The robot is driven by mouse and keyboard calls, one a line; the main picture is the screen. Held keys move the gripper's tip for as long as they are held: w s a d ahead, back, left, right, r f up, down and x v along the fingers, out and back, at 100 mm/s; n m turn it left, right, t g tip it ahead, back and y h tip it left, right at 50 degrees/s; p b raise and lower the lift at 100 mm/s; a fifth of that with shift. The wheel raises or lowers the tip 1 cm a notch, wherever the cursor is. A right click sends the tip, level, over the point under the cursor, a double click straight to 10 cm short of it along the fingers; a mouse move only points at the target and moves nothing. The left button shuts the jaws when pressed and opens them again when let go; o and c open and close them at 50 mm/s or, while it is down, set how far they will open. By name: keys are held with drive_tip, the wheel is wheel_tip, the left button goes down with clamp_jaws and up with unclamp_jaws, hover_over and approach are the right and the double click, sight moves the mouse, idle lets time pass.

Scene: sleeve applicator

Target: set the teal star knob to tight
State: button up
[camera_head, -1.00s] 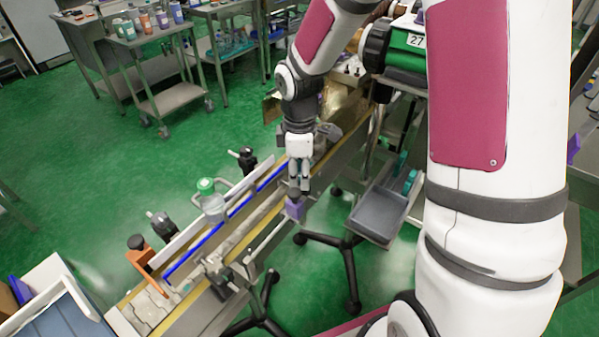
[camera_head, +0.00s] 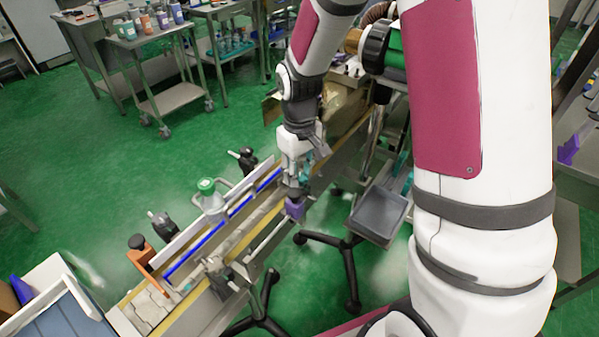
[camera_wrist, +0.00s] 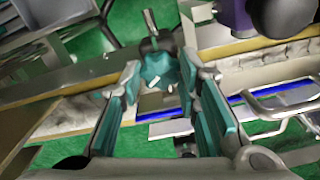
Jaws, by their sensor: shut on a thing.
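The teal star knob (camera_wrist: 158,70) shows in the wrist view, between the tips of my gripper (camera_wrist: 162,76). The two teal-padded fingers are closed on it from both sides. A small pale mark shows on the knob's face. In the head view my gripper (camera_head: 296,186) points down at the conveyor's near rail, just above a purple block (camera_head: 294,208). There the fingers and wrist hide the knob. I cannot read any tight marking in either view.
A grey tray (camera_head: 378,213) is to the right. A purple part (camera_wrist: 238,18) lies close by in the wrist view.

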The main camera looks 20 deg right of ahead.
sight(300, 178)
drive_tip(key=m+p, duration=0.1)
drive_tip(key=m, duration=0.5)
drive_tip(key=m+p, duration=0.1)
drive_tip(key=m, duration=0.5)
drive_tip(key=shift+d+m+p, duration=0.1)
drive_tip(key=shift+m+p, duration=0.2)
drive_tip(key=shift+m, duration=0.1)
drive_tip(key=m+p, duration=0.2)
drive_tip(key=m, duration=0.4)
drive_tip(key=shift+s, duration=0.1)
drive_tip(key=m+p, duration=0.1)
drive_tip(key=m, duration=0.5)
drive_tip(key=shift+p, duration=0.3)
drive_tip(key=shift+m, duration=0.3)
drive_tip(key=o, duration=1.2)
drive_tip(key=shift+c, duration=0.2)
wheel_tip(300, 178, up, 12)
